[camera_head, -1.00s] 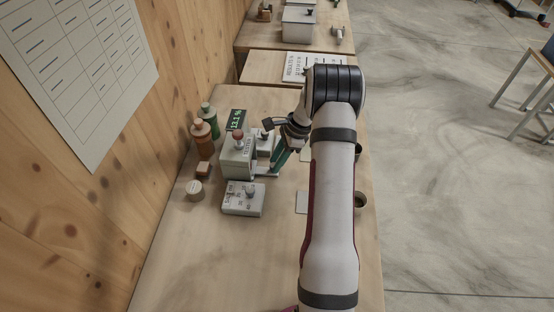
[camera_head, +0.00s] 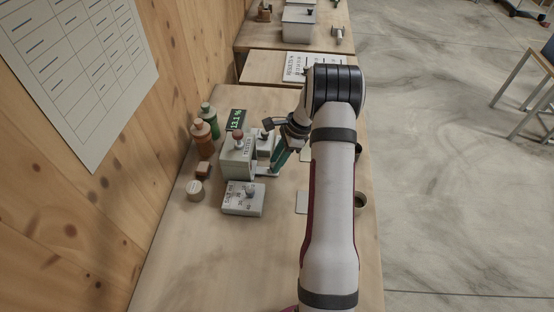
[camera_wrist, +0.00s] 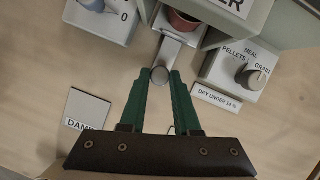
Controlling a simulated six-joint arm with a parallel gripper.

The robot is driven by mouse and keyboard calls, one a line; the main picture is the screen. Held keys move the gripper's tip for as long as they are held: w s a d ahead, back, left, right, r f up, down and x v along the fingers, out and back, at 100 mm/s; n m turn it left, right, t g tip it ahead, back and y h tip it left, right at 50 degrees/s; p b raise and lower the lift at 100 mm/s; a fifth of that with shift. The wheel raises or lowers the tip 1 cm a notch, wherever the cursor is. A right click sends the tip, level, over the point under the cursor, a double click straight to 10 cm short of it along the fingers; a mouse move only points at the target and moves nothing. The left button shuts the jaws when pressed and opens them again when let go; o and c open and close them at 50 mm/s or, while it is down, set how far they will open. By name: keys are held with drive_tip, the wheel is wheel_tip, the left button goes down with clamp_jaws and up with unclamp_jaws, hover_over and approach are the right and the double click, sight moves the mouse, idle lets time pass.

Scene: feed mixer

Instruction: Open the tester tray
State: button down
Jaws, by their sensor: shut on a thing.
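The tester (camera_head: 237,158) is a pale grey box with a red-brown knob on top, left of my gripper. Its light tray (camera_head: 264,170) sticks out low on the side toward my gripper. In the wrist view, the tray (camera_wrist: 195,37) shows at the top with a red-brown cup (camera_wrist: 183,19) at the tester's edge. A bar runs from the tray to a round grey handle (camera_wrist: 160,75). My gripper (camera_wrist: 161,73) has its green fingertips shut on this handle. In the head view, my gripper (camera_head: 275,170) is partly hidden by my arm.
A dial box (camera_head: 243,198) with grain labels stands in front of the tester; another dial box (camera_head: 265,143) stands behind. Bottles (camera_head: 202,133) and a small round container (camera_head: 195,190) are at the left. A dark display (camera_head: 236,120) stands behind.

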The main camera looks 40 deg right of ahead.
idle(0.4)
drive_tip(key=s+d, duration=0.7)
drive_tip(key=shift+s+d, duration=0.1)
drive_tip(key=shift+d, duration=0.05)
drive_tip(key=c, duration=0.6)
unclamp_jaws()
drive_tip(key=v, duration=1.6)
drive_tip(key=shift+f, duration=0.1)
